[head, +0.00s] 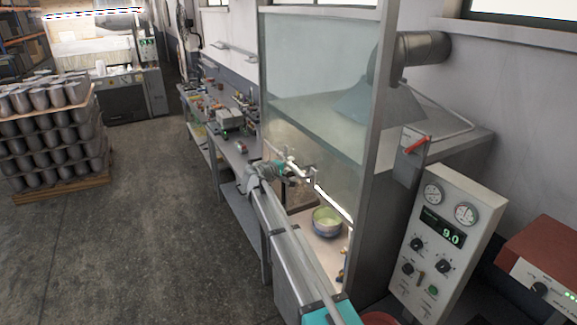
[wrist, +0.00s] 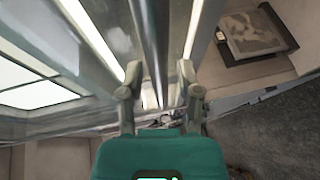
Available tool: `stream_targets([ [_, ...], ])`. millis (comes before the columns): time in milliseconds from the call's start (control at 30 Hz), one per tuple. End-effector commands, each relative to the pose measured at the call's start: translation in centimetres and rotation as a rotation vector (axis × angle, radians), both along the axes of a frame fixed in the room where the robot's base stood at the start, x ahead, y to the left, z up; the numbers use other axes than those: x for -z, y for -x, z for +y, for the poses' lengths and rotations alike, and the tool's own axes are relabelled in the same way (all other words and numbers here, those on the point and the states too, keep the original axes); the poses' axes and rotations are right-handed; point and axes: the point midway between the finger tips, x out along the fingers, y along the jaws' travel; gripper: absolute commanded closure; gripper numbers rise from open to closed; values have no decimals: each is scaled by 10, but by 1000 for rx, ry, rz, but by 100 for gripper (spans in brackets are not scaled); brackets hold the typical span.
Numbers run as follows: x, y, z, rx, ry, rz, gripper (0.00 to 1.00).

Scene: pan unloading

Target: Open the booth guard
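The booth guard (head: 312,98) is a tall clear pane in a grey metal frame on the front of the booth. Its lower edge stands above the worktop, leaving a gap under it. My gripper (head: 300,172) is at this lower edge, by a light-coloured bar. In the wrist view my gripper (wrist: 160,76) has its two fingers apart. Grey metal bars run between and beyond the fingertips. I cannot tell whether the fingers touch them.
A pan (head: 327,221) stands on the booth worktop under the guard. A control panel (head: 441,240) with gauges, knobs and a display is at the right, under a red lever (head: 415,146). A cluttered bench (head: 232,140) runs behind. Stacked grey pots (head: 50,135) stand left, with open floor between.

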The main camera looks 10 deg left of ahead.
Motion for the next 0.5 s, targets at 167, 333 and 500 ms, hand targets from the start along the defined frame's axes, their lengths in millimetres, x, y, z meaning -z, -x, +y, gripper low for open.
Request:
stream_targets([
  [167,0,0,0,0,0,0,46],
  [333,0,0,0,0,0,0,46],
  [500,3,0,0,0,0,0,46],
])
